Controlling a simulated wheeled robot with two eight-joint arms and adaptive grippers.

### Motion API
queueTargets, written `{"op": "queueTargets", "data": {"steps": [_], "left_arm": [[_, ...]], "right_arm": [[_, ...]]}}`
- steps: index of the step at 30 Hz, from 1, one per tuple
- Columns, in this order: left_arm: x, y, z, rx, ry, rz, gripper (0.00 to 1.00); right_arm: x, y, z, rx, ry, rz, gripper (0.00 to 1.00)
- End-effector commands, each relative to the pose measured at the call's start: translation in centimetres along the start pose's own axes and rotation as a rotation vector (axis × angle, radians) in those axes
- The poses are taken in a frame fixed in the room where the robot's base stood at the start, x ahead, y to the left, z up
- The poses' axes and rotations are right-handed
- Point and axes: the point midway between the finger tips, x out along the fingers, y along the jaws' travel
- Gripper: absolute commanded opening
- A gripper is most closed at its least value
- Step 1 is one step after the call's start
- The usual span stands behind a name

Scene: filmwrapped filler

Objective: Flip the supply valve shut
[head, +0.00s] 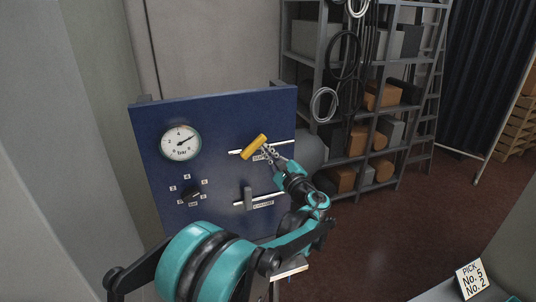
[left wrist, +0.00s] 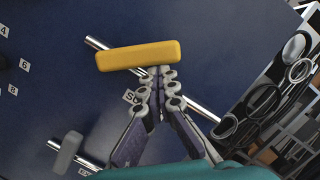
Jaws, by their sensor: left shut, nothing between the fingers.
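The supply valve's yellow handle (head: 254,147) is on the upper pipe of the blue panel (head: 215,112). It slants across that pipe, neither in line with it nor square to it. It also shows in the left wrist view (left wrist: 138,56). The label under it is partly hidden by my left gripper (head: 266,150). This gripper is shut with nothing between its fingers. Its tips (left wrist: 164,70) are at the handle's lower edge, near its right end in the wrist view; I cannot tell whether they touch it. My right gripper is not in view.
A grey lever (head: 248,198) stands across the lower pipe (head: 272,199). A gauge (head: 181,142) and a black knob (head: 191,195) are on the panel's left. Shelving (head: 345,110) with boxes and hanging cables stands to the right. A sign (head: 471,280) is at the lower right.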

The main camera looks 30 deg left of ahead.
Motion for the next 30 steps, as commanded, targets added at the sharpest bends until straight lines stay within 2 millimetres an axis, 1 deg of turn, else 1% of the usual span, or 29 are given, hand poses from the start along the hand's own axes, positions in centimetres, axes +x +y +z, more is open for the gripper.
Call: {"op": "queueTargets", "data": {"steps": [1,9,21,25,30], "left_arm": [[0.1,-0.3,0.5,-0.043,-0.001,0.011,0.0],[0.5,-0.9,2.0,-0.292,-0.002,0.074,0.0],[1.1,-0.9,4.1,-0.621,-0.003,0.157,0.0],[1.2,-0.8,4.6,-0.694,-0.003,0.175,0.0],[1.3,-0.7,4.9,-0.688,-0.003,0.173,0.0]], "right_arm": [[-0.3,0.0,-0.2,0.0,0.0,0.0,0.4],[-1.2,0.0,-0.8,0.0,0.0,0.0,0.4],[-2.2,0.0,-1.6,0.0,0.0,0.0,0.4],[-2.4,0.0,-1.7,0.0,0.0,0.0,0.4],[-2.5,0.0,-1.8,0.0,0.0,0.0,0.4]]}}
